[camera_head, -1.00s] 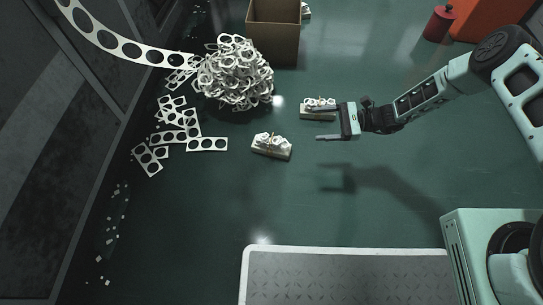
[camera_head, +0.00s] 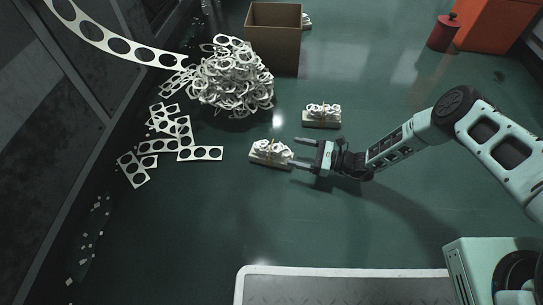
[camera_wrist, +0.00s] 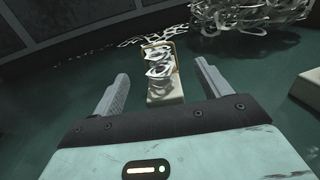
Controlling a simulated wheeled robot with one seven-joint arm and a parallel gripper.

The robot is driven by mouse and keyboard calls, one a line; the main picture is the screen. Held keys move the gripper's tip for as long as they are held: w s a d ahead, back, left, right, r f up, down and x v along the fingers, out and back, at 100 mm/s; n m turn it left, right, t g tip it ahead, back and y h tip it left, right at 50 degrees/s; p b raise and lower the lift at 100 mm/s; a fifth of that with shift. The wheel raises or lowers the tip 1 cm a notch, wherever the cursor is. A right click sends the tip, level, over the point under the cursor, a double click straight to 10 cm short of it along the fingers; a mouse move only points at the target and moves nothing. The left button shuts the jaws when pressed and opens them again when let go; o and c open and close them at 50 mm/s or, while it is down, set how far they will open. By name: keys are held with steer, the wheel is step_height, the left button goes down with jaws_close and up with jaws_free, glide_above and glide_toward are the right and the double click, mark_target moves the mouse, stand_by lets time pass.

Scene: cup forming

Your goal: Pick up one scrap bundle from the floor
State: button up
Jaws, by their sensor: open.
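A scrap bundle (camera_head: 271,153), white ring pieces tied on a pale block, lies on the floor left of my gripper in the head view. My gripper (camera_head: 300,153) is open, its fingertips pointing left close to the bundle's right end. In the wrist view the bundle (camera_wrist: 161,72) lies ahead, lined up between the two open fingers of my gripper (camera_wrist: 160,75). Nothing shows held in the jaws. Whether a fingertip touches the bundle I cannot tell. A second scrap bundle (camera_head: 322,115) lies farther back and to the right.
A heap of scrap rings (camera_head: 233,78) stands behind the near bundle, with flat perforated strips (camera_head: 201,153) to its left. A brown box (camera_head: 273,48) stands at the back. A red canister (camera_head: 444,32) is at the far right. A grey plate (camera_head: 340,287) lies in front.

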mark_target(279, 149)
steer(key=shift+w+a, duration=0.1)
steer(key=shift+a, duration=0.6)
steer(key=b+x, duration=0.2)
steer(key=x, duration=0.1)
steer(key=b+x, duration=0.1)
steer(key=b, duration=0.1)
steer(key=shift+a+f, duration=0.25)
steer(key=shift+a+r, duration=0.15)
steer(key=shift+a, duration=0.25)
steer(key=c, duration=1.2)
